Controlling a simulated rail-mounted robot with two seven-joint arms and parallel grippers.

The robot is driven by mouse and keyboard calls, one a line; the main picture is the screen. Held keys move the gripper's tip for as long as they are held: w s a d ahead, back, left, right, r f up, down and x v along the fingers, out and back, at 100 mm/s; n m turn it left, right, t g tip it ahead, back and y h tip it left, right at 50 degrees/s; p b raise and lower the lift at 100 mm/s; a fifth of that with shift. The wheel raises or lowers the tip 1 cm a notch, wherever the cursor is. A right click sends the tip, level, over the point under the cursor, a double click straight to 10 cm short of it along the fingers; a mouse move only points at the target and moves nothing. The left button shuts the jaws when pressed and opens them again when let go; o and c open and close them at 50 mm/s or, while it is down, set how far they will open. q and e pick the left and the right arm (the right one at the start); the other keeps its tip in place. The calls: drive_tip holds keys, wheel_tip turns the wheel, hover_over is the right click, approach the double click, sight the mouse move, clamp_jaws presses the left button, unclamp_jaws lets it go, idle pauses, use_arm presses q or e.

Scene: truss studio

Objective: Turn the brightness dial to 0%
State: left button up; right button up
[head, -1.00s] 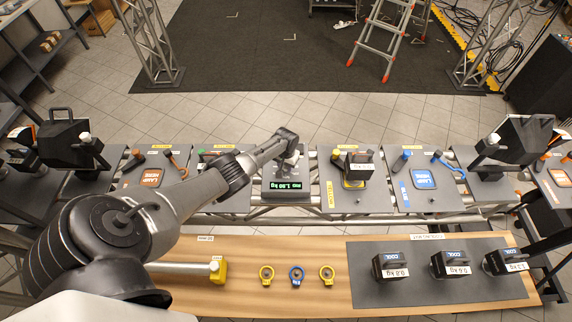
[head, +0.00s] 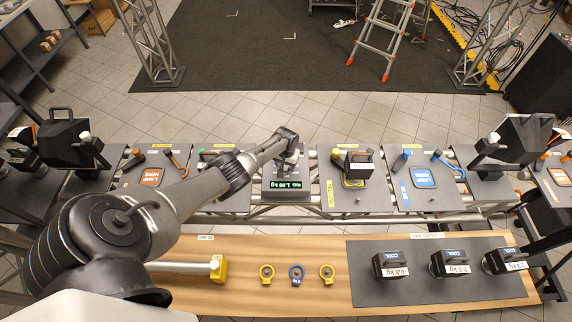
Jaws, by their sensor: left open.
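My left arm reaches in from the left to a dark panel with a green-lit display (head: 289,184) at the middle of the truss row. My left gripper (head: 289,162) points down over this panel, just behind the display. Its fingers are small and dark here; it is open and holds nothing that I can see. I cannot make out a brightness dial; the gripper and wrist cover part of the panel. The display shows a reading in kg, too small to read surely. My right gripper is not in view.
Beside the panel stands a lamp block (head: 357,167) on its plate. A blue-labelled plate (head: 423,177) lies further right.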

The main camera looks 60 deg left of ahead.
use_arm(q)
drive_tip(key=shift+r, duration=0.25)
wheel_tip(320, 180, up, 5)
drive_tip(key=p, duration=0.2)
drive_tip(key=shift+p, duration=0.3)
wheel_tip(320, 180, up, 8)
drive_tip(key=shift+r, duration=0.15)
idle(0.4)
